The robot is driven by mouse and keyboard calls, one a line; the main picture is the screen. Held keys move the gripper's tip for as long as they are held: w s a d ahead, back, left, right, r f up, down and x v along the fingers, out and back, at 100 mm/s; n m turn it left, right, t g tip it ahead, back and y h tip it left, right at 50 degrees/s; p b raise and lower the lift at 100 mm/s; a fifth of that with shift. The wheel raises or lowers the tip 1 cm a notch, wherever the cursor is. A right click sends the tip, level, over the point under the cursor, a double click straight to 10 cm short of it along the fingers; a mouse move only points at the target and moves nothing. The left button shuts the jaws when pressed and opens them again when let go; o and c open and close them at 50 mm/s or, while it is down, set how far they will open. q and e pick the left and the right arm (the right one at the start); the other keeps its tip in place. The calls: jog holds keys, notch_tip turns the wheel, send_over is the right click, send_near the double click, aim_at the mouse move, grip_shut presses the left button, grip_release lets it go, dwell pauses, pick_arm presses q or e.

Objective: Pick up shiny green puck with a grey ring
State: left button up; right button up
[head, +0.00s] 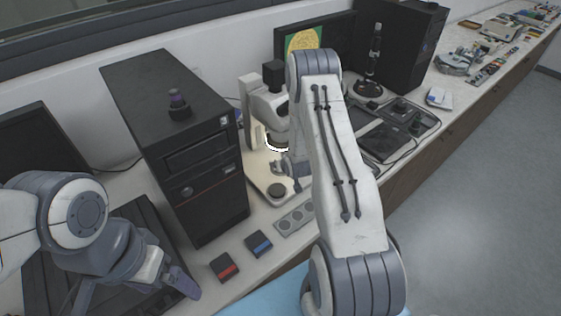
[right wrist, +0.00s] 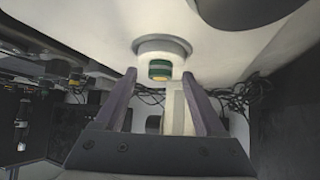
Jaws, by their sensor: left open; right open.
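In the head view the right gripper (head: 284,166) is partly hidden by my arm, beside the white microscope-like instrument (head: 264,112). A dark round disc (head: 277,190) lies on that instrument's pale base; I cannot tell whether it is the green puck. My left gripper (head: 175,283) is open, low at the left.
Dark cables (right wrist: 262,92) show in the wrist view.

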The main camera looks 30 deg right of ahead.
jog(key=c, duration=1.1)
grip_shut()
